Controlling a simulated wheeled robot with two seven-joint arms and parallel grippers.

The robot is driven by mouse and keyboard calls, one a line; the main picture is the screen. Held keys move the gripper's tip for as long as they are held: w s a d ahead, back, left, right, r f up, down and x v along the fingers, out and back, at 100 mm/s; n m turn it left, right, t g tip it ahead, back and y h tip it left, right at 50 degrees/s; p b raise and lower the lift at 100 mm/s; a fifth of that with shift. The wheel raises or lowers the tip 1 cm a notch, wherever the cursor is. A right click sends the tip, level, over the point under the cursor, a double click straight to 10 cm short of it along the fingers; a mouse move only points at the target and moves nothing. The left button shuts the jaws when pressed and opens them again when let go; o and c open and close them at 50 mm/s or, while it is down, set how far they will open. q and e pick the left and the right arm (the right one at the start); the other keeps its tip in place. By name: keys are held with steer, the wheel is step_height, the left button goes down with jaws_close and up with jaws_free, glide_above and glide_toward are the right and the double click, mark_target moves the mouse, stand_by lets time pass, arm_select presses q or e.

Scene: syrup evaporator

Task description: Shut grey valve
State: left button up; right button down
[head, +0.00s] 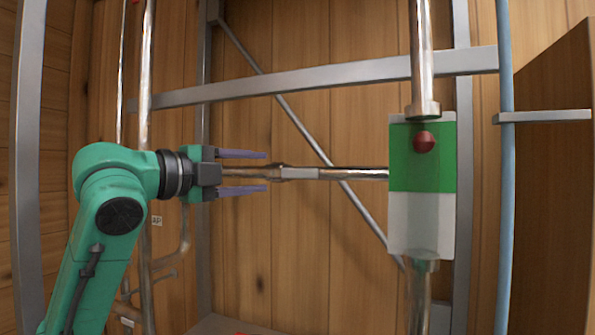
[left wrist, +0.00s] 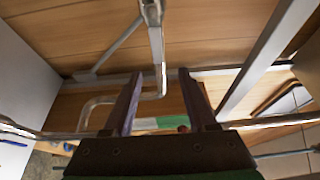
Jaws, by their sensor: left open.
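A grey valve handle (head: 300,173) lies along a horizontal metal pipe in the middle of the head view. In the left wrist view a grey bar that looks like this handle (left wrist: 157,45) runs down from the top edge toward the space between the fingers. My left gripper (head: 266,172) is open, its two purple fingers pointing right, one above and one below the pipe line. The fingertips are just left of the grey handle. Nothing is clearly held. The exact contact between fingers and pipe cannot be told. My right gripper is not in view.
A green and white box (head: 422,225) with a red knob (head: 424,142) stands right of the handle on a vertical pipe. A grey frame bar (head: 330,77) crosses above, and a diagonal brace passes behind. A blue pipe (head: 506,200) stands at right. Wooden walls close the back.

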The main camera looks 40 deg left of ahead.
arm_select(q)
steer(key=p, duration=0.2)
glide_toward(301, 175)
steer(key=w+r, duration=0.1)
steer(key=w, duration=0.2)
steer(key=w+p, duration=0.1)
steer(key=w, duration=0.2)
steer(key=w+p, duration=0.2)
steer(key=w, duration=0.1)
steer(key=shift+d+f, duration=0.1)
steer(key=shift+d, duration=0.05)
steer(key=shift+s+d+f, duration=0.1)
steer(key=shift+s, duration=0.05)
steer(key=shift+c, duration=0.6)
jaws_close()
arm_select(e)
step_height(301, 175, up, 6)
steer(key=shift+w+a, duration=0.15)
arm_select(q)
steer(key=shift+f, duration=0.15)
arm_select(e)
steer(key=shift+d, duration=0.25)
